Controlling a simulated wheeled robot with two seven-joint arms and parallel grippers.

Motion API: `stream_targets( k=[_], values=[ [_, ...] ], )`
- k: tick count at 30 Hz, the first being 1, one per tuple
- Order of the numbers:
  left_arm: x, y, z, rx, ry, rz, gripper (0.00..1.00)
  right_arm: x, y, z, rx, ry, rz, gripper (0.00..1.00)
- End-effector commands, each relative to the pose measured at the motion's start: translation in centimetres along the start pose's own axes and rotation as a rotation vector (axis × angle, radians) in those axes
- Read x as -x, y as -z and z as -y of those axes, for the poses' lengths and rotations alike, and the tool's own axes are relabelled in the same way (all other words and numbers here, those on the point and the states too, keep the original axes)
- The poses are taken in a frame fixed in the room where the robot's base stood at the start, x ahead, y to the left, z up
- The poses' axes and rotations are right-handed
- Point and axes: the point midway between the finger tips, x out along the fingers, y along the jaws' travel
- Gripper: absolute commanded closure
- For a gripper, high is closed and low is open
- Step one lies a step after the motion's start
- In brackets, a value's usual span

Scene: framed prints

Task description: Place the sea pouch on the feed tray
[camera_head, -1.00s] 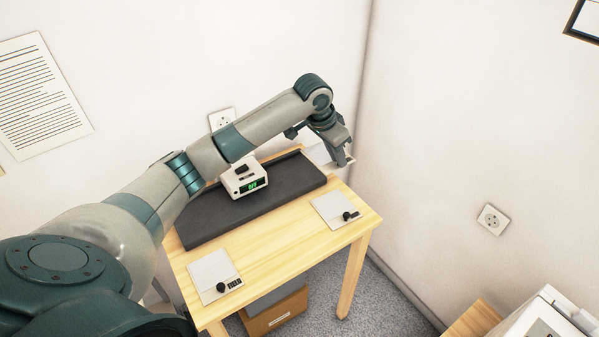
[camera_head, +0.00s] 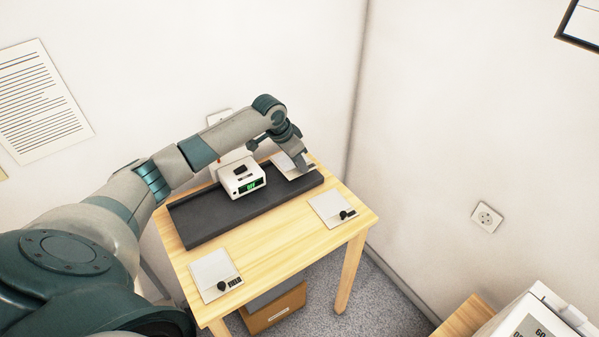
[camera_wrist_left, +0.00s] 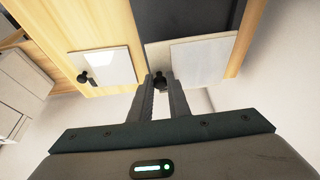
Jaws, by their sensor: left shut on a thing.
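My left gripper (camera_head: 303,168) is shut on the black knob of a flat, pale, sheet-like pouch (camera_head: 286,164), over the right end of the long dark tray (camera_head: 215,217). In the left wrist view the gripper (camera_wrist_left: 162,82) closes on the knob, with the pale pouch (camera_wrist_left: 203,62) beyond it and the dark tray (camera_wrist_left: 185,18) behind. I cannot tell whether the pouch touches the tray. Two similar pale pieces with black knobs lie on the bare wood, one at front left (camera_head: 212,270) and one at right (camera_head: 328,209). No name is readable on any. My right gripper is not in view.
A white device (camera_head: 240,178) with a green display stands at the tray's middle. The tray lies on a wooden table (camera_head: 265,240) by the wall. A brown box (camera_head: 275,312) is below. Bare wood lies between the two loose pieces.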

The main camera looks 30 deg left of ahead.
Motion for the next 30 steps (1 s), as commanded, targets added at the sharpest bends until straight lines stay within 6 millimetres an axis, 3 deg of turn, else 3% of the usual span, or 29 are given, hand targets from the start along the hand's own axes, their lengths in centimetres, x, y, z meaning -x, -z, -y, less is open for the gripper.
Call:
stream_targets(
  k=[5,13,20,21,23,30],
  values=[
    [-0.7,-0.3,-0.1,0.001,-0.001,0.002,1.00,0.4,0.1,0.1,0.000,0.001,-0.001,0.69],
    [-3.4,-1.4,-0.1,0.001,0.000,0.002,1.00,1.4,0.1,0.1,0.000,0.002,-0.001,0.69],
    [-3.7,-1.5,-0.1,0.000,0.001,0.000,1.00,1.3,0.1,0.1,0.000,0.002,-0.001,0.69],
    [-3.7,-1.6,-0.1,0.000,0.000,0.000,0.82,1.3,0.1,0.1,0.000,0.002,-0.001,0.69],
    [-3.7,-1.6,-0.1,0.000,0.000,0.000,0.67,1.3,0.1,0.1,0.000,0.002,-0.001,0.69],
    [-3.7,-1.5,-0.1,0.000,0.001,0.000,0.65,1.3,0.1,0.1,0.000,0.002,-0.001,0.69]
  ],
)
